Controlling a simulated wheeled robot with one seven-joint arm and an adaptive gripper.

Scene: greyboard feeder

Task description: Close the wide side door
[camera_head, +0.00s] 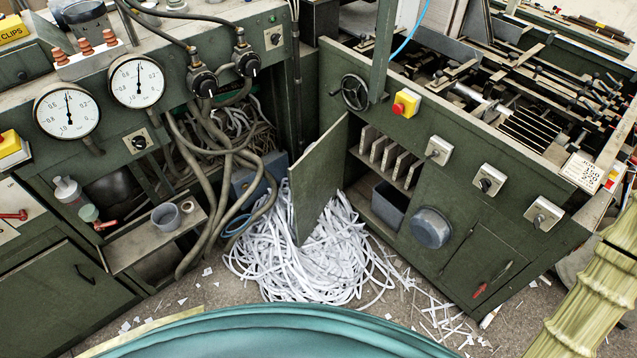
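The wide side door (318,185) is a flat dark green panel on the left of the green machine cabinet (455,185). It stands open, swung out from the left edge of an open compartment (375,190). Its lower part stands in front of a heap of white paper strips. Inside the compartment are several upright boards on a shelf and a grey bin (389,204). My gripper is not in view.
White paper strips (300,265) pile on the floor around the door's foot, with scraps spreading right. Thick hoses (205,190) hang left of the door. A handwheel (355,92), a yellow box with a red button (405,102) and a round grey cover (430,228) sit on the machine.

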